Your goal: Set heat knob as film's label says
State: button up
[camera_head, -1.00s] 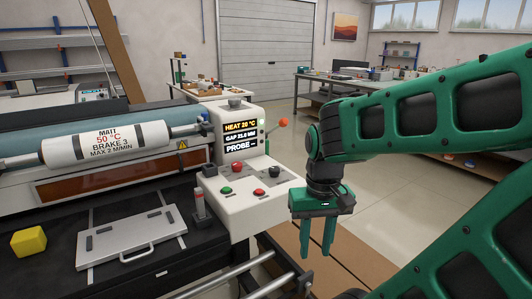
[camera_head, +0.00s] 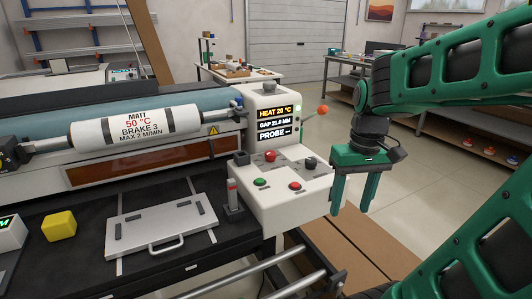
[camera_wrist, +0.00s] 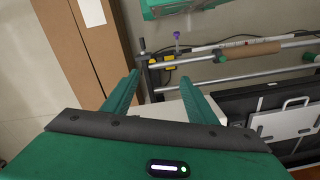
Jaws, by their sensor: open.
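The film roll (camera_head: 138,128) is white with black bands; its label reads MATT, 50 °C, BRAKE 3, MAX 2 M/MIN. The white control console (camera_head: 285,208) has a display (camera_head: 275,123) reading HEAT 20 °C, GAP 21.0 MM and PROBE. On its deck are a red knob (camera_head: 270,156) and a black knob (camera_head: 310,163); their captions are too small to read, so I cannot tell which is heat. My gripper (camera_head: 352,208) points down, open and empty, just right of the console. In the wrist view its fingers (camera_wrist: 160,102) are apart with nothing held.
A green button (camera_head: 260,182) and a red button (camera_head: 295,186) sit at the deck's front. An orange-tipped lever (camera_head: 322,110) sticks out on the right. A grey plate with a handle (camera_head: 160,220) and a yellow cube (camera_head: 58,225) lie on the black table. Cardboard (camera_head: 345,262) lies below right.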

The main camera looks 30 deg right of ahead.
jog(key=w+d+r+n, duration=0.1)
jog(key=w+r+n, duration=0.3)
jog(key=w, duration=0.7)
jog(key=w+r+n, duration=0.3)
jog(key=w+n, duration=0.3)
jog(key=w, duration=0.4)
jog(key=n, duration=0.9)
send_over(269, 153)
jog(key=f, duration=1.1)
jog(key=shift+w+d, duration=0.1)
jog(key=shift+d, duration=0.1)
jog(key=shift+r, duration=0.1)
jog(key=c, duration=1.1)
jog(key=shift+a, duration=0.3)
jog(key=shift+d, duration=0.2)
